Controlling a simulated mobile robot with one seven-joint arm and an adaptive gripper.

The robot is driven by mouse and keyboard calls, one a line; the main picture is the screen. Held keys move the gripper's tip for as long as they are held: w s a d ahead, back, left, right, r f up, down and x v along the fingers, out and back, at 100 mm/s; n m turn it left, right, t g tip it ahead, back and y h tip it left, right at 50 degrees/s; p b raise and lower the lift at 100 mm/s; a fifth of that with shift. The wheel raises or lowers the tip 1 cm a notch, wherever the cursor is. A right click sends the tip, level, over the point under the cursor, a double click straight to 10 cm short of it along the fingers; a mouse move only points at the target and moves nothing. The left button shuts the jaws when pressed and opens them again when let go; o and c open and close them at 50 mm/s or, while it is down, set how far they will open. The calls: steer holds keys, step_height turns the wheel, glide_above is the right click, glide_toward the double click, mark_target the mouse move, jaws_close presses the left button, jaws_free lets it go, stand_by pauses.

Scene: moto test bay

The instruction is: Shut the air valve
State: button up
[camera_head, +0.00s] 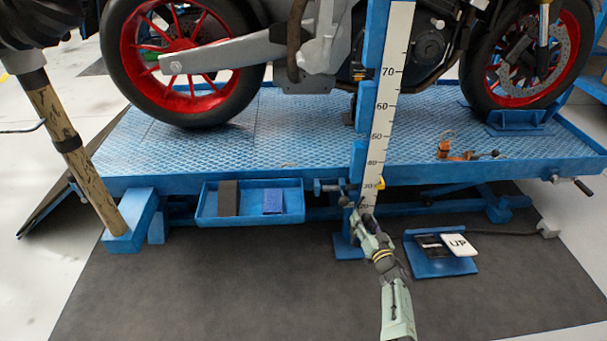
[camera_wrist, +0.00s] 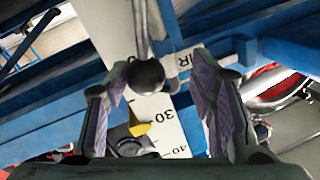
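The air valve's lever shows in the wrist view as a thin grey rod ending in a dark round knob (camera_wrist: 146,75). A white label (camera_wrist: 185,60) reading "IR", its first part hidden, sits on the blue frame behind. My gripper (camera_wrist: 160,72) is open, with a purple-padded finger on each side of the knob. The knob appears between the fingertips; I cannot tell whether either finger touches it. In the head view my gripper (camera_head: 361,198) is at the lift's front edge, by the scale post, and largely hides the valve.
The white height scale (camera_head: 386,110) with a yellow pointer (camera_head: 380,182) stands close beside my gripper. A blue tray (camera_head: 250,202) hangs to the left. A blue foot pedal (camera_head: 435,265) with an "UP" plate (camera_head: 459,244) is on the floor to the right. The motorcycle stands on the blue lift platform (camera_head: 300,140).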

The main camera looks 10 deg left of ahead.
steer(key=shift+s+a+r+n+p, duration=0.15)
steer(key=shift+a+r+n+p, duration=0.1)
steer(key=shift+a+n, duration=0.15)
steer(key=shift+s+a+r+n+p, duration=0.15)
steer(key=shift+a+r+n+p, duration=0.1)
steer(key=shift+a+n, duration=0.15)
steer(key=p+v, duration=0.6)
steer(key=v, duration=0.4)
steer(key=w+a+r+n+y+b, duration=0.1)
steer(key=w+a+r+n+y, duration=0.1)
steer(key=a+r, duration=0.9)
steer(key=w+a+r+n+y+b, duration=0.2)
steer(key=w+a+r+n+y, duration=0.1)
steer(key=a+r, duration=0.8)
steer(key=shift+w+a, duration=0.7)
steer(key=shift+w, duration=0.1)
steer(key=shift+r, duration=0.1)
